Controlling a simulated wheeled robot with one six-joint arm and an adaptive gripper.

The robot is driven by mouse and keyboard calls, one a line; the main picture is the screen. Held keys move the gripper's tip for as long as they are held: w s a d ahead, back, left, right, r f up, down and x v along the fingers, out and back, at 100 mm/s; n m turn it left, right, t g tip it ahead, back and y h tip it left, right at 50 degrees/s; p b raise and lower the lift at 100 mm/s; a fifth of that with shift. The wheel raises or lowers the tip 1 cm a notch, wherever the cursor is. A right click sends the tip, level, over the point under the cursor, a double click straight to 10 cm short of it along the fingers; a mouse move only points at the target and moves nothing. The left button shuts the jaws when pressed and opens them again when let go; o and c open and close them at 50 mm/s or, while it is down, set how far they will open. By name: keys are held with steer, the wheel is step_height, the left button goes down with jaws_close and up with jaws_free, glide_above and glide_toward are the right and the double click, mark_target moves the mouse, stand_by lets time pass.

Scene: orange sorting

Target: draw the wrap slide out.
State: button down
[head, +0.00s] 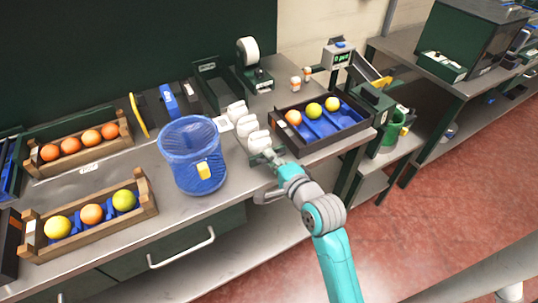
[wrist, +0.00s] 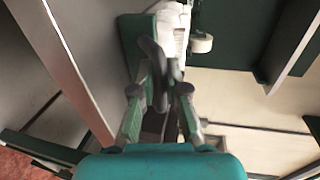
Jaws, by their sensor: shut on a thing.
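The wrap slide shows as a narrow green piece (wrist: 138,40) with lumpy white wraps (wrist: 174,30) in a row on it in the wrist view. In the head view the white wraps (head: 248,128) lie in a line on the bench, between the blue basket and the dark tray. My gripper (head: 268,157) is at the near end of that row, by the bench's front edge. In the wrist view my gripper (wrist: 160,88) is shut on a dark grey rounded handle (wrist: 154,68) at the slide's near end. The slide's underside is hidden.
A blue mesh basket (head: 192,172) stands close left of the slide. A dark tray (head: 352,133) with oranges and yellow fruit is close right. Wooden crates (head: 146,208) of fruit stand at left. A scale (head: 340,55) is behind. Open floor (head: 420,210) lies right.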

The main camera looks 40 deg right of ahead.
steer(key=shift+s+f, duration=0.15)
steer(key=c, duration=1.2)
jaws_free()
steer(key=shift+s, duration=0.15)
steer(key=v, duration=0.7)
steer(key=shift+s, duration=0.15)
